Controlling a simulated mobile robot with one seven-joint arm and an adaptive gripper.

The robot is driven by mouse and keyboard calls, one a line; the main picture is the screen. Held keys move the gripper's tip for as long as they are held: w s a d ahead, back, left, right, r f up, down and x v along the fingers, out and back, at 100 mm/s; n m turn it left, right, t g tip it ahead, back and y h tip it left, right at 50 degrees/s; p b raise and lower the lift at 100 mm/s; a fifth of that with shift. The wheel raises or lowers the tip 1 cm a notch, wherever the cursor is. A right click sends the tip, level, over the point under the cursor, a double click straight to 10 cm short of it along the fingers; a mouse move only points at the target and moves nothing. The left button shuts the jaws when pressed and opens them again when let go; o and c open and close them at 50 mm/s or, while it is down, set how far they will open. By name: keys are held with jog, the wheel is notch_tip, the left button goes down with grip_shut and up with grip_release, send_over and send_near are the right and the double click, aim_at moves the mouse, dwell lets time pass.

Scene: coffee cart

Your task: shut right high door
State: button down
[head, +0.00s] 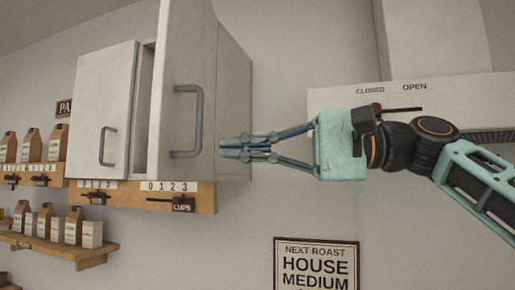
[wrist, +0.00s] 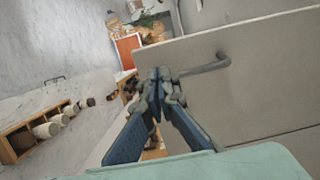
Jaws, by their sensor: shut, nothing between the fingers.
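The right high door (head: 182,62) is a pale grey panel on the wall cabinet, standing partly open with its left edge swung out from the body. Its grey bar handle (head: 200,122) is on the outer face. In the wrist view the door (wrist: 265,85) fills the right side, with its handle (wrist: 208,67) just right of my fingertips. My gripper (head: 222,148) is shut and empty, its tips by the door's right part in the head view. I cannot tell whether they touch it. My fingertips also show in the wrist view (wrist: 160,76).
The left door (head: 105,95) is beside it, with a dark gap between the two. A wooden rail with a CUPS slider (head: 183,204) runs below the cabinet. Shelves of brown bags (head: 73,225) stand left. A hood-like panel marked CLOSED and OPEN (head: 390,89) is right.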

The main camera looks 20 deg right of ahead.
aim_at(165, 150)
jog(key=x, duration=0.8)
jog(key=shift+a+p, duration=0.2)
jog(key=shift+p, duration=0.1)
jog(key=shift+a, duration=0.1)
